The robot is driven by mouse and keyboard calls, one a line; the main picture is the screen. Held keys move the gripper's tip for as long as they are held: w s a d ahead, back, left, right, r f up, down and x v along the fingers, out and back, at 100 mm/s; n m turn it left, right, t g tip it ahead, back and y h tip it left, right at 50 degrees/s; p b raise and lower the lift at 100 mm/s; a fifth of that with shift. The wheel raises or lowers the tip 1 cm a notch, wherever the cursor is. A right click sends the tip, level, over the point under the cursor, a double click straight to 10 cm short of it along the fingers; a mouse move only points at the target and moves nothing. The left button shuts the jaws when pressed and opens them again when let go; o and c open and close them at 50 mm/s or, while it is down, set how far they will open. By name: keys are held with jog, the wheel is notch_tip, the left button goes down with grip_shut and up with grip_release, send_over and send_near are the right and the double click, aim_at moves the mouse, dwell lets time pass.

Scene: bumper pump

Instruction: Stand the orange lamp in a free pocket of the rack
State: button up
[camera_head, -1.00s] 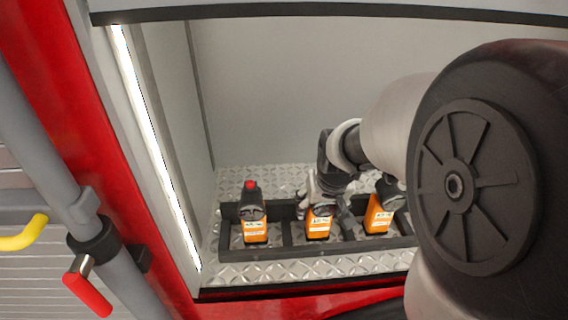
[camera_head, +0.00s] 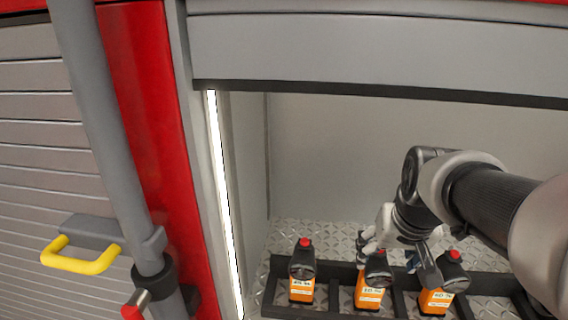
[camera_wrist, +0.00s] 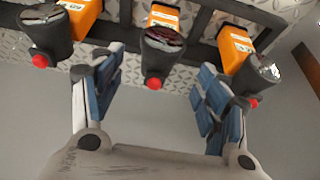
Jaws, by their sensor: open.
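Three orange lamps with dark heads and red caps stand in the black rack (camera_head: 333,292): a left lamp (camera_head: 301,289), a middle lamp (camera_head: 369,295) and a right lamp (camera_head: 433,300). All three also show in the wrist view, the middle lamp (camera_wrist: 163,18) between my fingers. My gripper (camera_head: 396,256) is open at the middle lamp, with a finger to each side of its head. In the wrist view the open, empty jaws (camera_wrist: 158,68) have blue pads, and no pad visibly presses on the lamp. A rack pocket right of the right lamp looks empty.
The rack stands on a diamond-plate floor (camera_head: 318,237) inside a grey locker. A light strip (camera_head: 224,190) and red frame (camera_head: 160,130) bound it at left, with a dark-edged shutter (camera_head: 380,90) above. A yellow handle (camera_head: 82,262) and grey pole are outside.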

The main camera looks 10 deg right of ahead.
jog(key=s+a+f+n+y, duration=0.1)
jog(key=s+a+f+n, duration=0.1)
jog(key=s+a, duration=0.9)
jog(key=s+n, duration=0.1)
jog(key=s, duration=0.3)
jog(key=shift+s+a, duration=0.15)
